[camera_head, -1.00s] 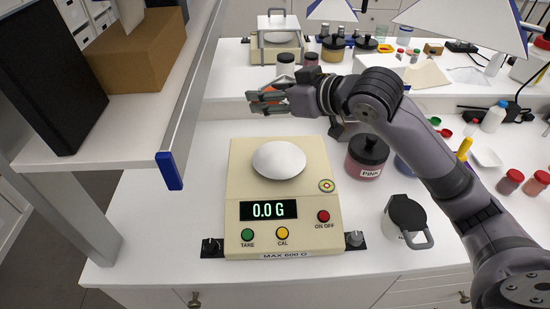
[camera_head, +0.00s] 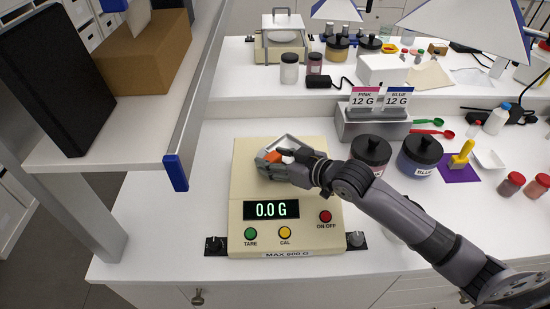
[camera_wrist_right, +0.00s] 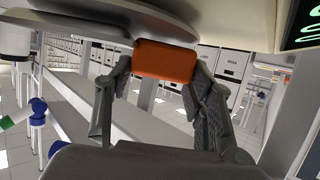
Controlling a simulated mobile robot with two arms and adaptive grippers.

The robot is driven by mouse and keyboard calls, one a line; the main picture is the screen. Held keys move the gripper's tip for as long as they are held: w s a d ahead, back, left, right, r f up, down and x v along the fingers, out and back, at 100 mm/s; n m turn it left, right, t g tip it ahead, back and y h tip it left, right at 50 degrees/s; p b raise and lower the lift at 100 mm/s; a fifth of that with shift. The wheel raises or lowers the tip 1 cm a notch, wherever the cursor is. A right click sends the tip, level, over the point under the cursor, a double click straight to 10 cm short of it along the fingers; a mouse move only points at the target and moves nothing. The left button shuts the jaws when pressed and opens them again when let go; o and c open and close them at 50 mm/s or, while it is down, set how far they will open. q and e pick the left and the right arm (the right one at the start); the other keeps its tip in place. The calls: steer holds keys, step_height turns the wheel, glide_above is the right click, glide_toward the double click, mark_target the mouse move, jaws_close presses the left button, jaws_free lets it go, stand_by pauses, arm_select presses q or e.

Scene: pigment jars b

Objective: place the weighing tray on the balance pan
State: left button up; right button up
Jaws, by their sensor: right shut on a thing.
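The weighing tray (camera_head: 291,142) is a pale, shallow piece with a raised rim, seen over the balance (camera_head: 236,190) in the head view. My right gripper (camera_head: 268,160) is at its near side, shut on its orange part, which shows between my fingers in the right wrist view (camera_wrist_right: 165,62). The arm comes in from the right, low over the balance. The round white pan is hidden by tray and gripper; I cannot tell whether the tray touches it. The display (camera_head: 271,210) reads 0.0 G. My left gripper is not in view.
Right of the balance stand a pink jar (camera_head: 371,150), a blue jar (camera_head: 420,153) and a card holder (camera_head: 374,123). A white dish (camera_head: 487,159) lies farther right. A shelf (camera_head: 130,130) with a blue-ended rail overhangs the left side.

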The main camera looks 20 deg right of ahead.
steer(key=shift+f, duration=0.15)
steer(key=shift+f, duration=0.15)
steer(key=o, duration=1.2)
steer(key=shift+r, duration=0.3)
steer(key=shift+s+d, duration=0.25)
steer(key=shift+s, duration=0.05)
steer(key=b+v, duration=0.2)
steer(key=v, duration=0.7)
steer(key=shift+s+d, duration=0.15)
steer(key=shift+s, duration=0.15)
steer(key=shift+v, duration=0.85)
